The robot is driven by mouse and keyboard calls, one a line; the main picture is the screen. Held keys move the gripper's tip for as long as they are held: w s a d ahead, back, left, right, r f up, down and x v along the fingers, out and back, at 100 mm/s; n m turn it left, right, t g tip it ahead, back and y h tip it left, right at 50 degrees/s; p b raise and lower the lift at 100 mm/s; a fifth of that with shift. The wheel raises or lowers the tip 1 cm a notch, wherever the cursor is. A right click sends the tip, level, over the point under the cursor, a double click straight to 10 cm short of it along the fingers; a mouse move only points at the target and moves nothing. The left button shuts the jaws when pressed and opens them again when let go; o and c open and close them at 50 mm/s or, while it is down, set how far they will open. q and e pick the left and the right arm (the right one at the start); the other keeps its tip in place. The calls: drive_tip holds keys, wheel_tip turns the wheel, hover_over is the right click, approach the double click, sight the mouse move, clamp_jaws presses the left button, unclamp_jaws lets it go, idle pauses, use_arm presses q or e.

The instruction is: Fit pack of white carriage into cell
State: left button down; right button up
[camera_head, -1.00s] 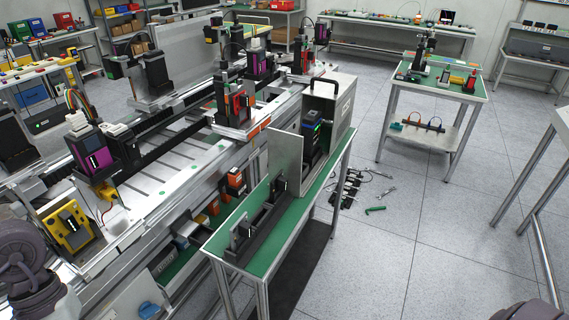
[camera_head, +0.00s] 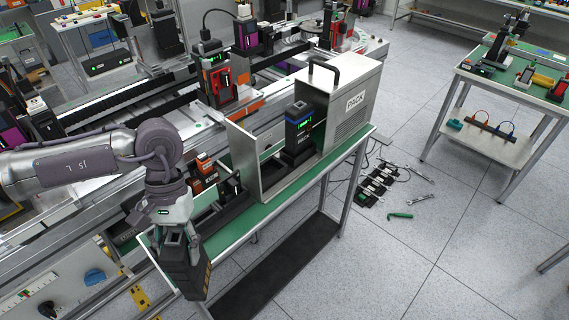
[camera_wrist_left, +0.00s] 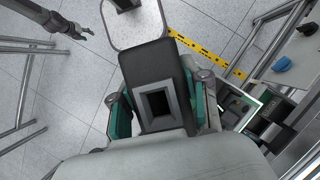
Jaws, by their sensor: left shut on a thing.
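My left gripper (camera_head: 172,228) is shut on a dark pack (camera_head: 190,275), which hangs below it at the near left end of the green bench. In the left wrist view the pack (camera_wrist_left: 158,70) is a dark block with a square opening, between teal-edged fingers (camera_wrist_left: 157,112). A grey cabinet marked PACK (camera_head: 355,100) stands on the bench with its front panel (camera_head: 243,165) at its left. A dark pack with a blue band and green lights (camera_head: 298,135) stands upright in it. An arm end, apparently my right gripper (camera_wrist_left: 80,33), shows small in the left wrist view. I cannot identify the white carriage with certainty.
The green bench (camera_head: 225,242) carries a black rail (camera_head: 232,200) left of the cabinet. The profile frame with orange and red units (camera_head: 220,85) lies behind it. Cables and a green tool (camera_head: 400,215) lie on the floor. A side table (camera_head: 500,90) stands at the right.

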use_arm(q)
drive_tip(key=shift+s+a, duration=0.15)
drive_tip(key=shift+a, duration=0.15)
drive_tip(key=shift+d, duration=0.2)
use_arm(e)
drive_tip(key=shift+s+d, duration=0.15)
drive_tip(key=shift+s, duration=0.05)
use_arm(q)
drive_tip(key=shift+f, duration=0.15)
use_arm(e)
drive_tip(key=shift+f, duration=0.1)
drive_tip(key=shift+w, duration=0.1)
